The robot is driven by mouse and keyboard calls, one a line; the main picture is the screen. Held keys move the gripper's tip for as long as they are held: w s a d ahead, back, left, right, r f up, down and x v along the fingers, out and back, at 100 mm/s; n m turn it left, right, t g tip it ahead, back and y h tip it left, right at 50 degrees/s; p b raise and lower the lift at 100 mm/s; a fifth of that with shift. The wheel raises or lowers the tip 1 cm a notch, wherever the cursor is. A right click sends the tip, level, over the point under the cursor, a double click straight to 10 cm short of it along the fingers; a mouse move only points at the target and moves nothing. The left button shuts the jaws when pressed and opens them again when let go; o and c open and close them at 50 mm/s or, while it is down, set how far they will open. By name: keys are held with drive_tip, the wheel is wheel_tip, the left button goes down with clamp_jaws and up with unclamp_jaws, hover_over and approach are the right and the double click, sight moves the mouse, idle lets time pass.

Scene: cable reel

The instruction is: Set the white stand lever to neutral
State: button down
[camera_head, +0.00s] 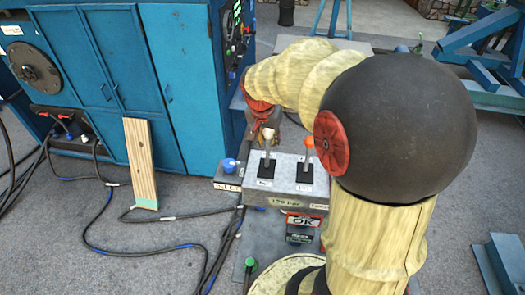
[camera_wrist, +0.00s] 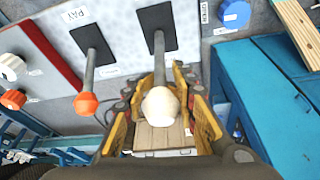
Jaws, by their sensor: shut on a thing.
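The white stand lever (camera_head: 267,142) rises from a black slot plate on the grey control box (camera_head: 285,203). In the wrist view its white knob (camera_wrist: 160,106) sits between the yellow fingers of my gripper (camera_wrist: 163,90), which is shut on it. In the head view my gripper (camera_head: 264,122) is at the lever's top, partly hidden by my arm. The lever's exact tilt is hard to tell.
An orange-knobbed lever (camera_head: 308,143) stands close to the right of the white one. A blue knob (camera_head: 230,165) is at the box's left. A wooden plank (camera_head: 141,160) leans on the blue cabinet (camera_head: 180,75). Cables lie across the floor.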

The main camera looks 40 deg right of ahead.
drive_tip(key=shift+s+a+r+b, duration=0.2)
drive_tip(key=shift+s+a+b, duration=0.15)
drive_tip(key=shift+s, duration=0.15)
drive_tip(key=c, duration=1.6)
unclamp_jaws()
drive_tip(key=shift+s+d, duration=0.1)
drive_tip(key=shift+s, duration=0.1)
drive_tip(key=shift+o, duration=0.7)
drive_tip(key=shift+w, duration=0.1)
drive_tip(key=v, duration=1.2)
drive_tip(key=shift+s, duration=0.3)
